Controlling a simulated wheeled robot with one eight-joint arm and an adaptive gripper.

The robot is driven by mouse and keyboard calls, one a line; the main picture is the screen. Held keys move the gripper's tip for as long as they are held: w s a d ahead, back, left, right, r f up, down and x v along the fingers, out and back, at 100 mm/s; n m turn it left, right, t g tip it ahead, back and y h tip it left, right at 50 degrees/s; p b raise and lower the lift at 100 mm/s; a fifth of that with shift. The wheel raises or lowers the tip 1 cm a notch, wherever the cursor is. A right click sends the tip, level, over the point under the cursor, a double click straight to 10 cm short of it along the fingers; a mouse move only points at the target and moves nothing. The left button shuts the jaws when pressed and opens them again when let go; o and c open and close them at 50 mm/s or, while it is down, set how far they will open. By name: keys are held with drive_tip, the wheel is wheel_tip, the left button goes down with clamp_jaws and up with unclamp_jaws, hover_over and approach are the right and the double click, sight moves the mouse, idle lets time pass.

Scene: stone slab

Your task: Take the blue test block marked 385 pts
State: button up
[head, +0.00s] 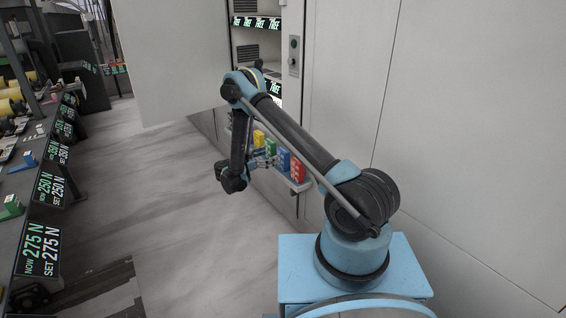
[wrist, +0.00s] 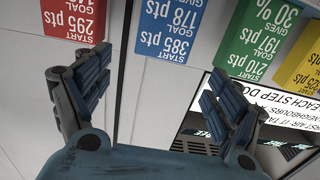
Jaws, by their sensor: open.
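The blue test block (wrist: 168,28) is at the top of the wrist view, its white print upside down and reading 385 pts. It lies beyond the gap between the fingers of my gripper (wrist: 158,76), which are spread open and empty. In the head view the blue block (head: 284,160) stands on a small shelf at the cabinet, between a red block (head: 298,171) and a green block (head: 271,147). My gripper (head: 262,161) is just left of the blue block there. I cannot tell whether they touch.
In the wrist view, the red block (wrist: 75,18) marked 295 pts and green block (wrist: 262,38) marked 210 pts flank the blue one. A yellow block (wrist: 303,55) is farther right. An open cabinet door (head: 170,55) and a left-hand bench with signs (head: 40,250) border clear floor.

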sight(280, 151)
drive_tip(key=shift+x, duration=4.5)
drive_tip(key=shift+w+a, duration=0.1)
drive_tip(key=c, duration=2)
drive_tip(key=shift+r, duration=0.1)
